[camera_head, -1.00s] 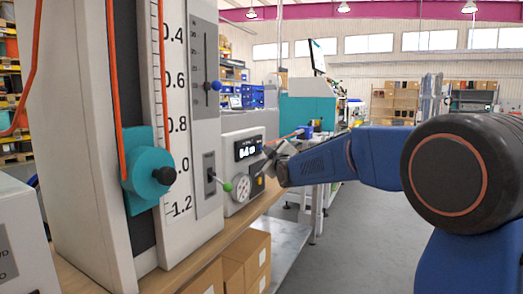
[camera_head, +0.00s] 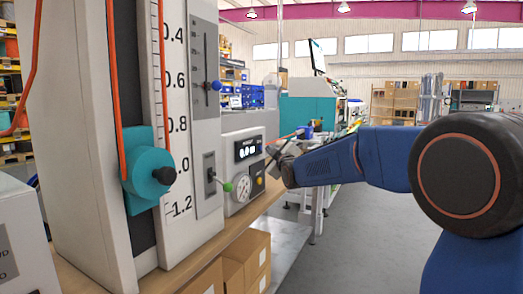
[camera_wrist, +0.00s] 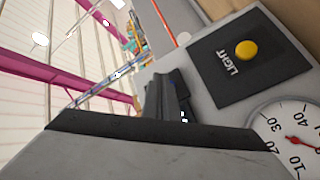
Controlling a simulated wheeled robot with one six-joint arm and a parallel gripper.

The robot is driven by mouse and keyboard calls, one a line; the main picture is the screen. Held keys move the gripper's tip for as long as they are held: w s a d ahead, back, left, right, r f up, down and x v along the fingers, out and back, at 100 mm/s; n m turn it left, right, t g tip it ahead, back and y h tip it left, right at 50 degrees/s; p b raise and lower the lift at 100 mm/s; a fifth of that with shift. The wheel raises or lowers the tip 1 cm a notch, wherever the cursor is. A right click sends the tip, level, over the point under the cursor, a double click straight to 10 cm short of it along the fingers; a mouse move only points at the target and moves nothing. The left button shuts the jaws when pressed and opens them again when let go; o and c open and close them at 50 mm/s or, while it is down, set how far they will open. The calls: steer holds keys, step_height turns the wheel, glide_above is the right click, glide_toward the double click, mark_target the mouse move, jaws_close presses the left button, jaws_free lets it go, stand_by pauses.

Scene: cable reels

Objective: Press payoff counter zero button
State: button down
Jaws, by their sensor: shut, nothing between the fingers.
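The grey payoff unit (camera_head: 230,140) stands on the bench beyond the tall scale column. Its black counter display (camera_head: 248,148) shows small white characters that look like 0.0 m. My gripper (camera_head: 272,155) is shut and empty, just right of the display at the unit's front; I cannot tell whether it touches the face. In the wrist view my gripper (camera_wrist: 170,92) lies close over the grey face, beside a black plate (camera_wrist: 215,75) with a yellow button (camera_wrist: 246,50) marked LIGHT. I cannot make out the zero button; the fingers may hide it.
A round gauge (camera_wrist: 290,135) with a red needle is on the same face. The tall column carries a teal slider (camera_head: 143,170) and a green-knobbed lever (camera_head: 227,187). Cardboard boxes (camera_head: 247,262) sit below the bench edge. The floor to the right is clear.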

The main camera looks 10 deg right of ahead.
steer(key=s+d, duration=0.1)
steer(key=d, duration=0.1)
steer(key=s+d, duration=0.2)
stand_by(0.6)
stand_by(0.5)
steer(key=s+d+f+m+g+h, duration=0.1)
steer(key=s+f, duration=0.8)
steer(key=s, duration=0.9)
steer(key=s+d+f+m+g, duration=0.3)
steer(key=s+f+m+g, duration=0.3)
steer(key=s, duration=1.2)
steer(key=s+d+f+m+g+h, duration=0.1)
steer(key=s+f+m+g, duration=0.3)
steer(key=s+f, duration=0.9)
steer(key=s+d+g, duration=0.1)
steer(key=s+g, duration=0.1)
steer(key=s, duration=0.3)
steer(key=shift+s+g+h, duration=0.15)
steer(key=shift+g+h, duration=0.15)
steer(key=shift+g, duration=0.1)
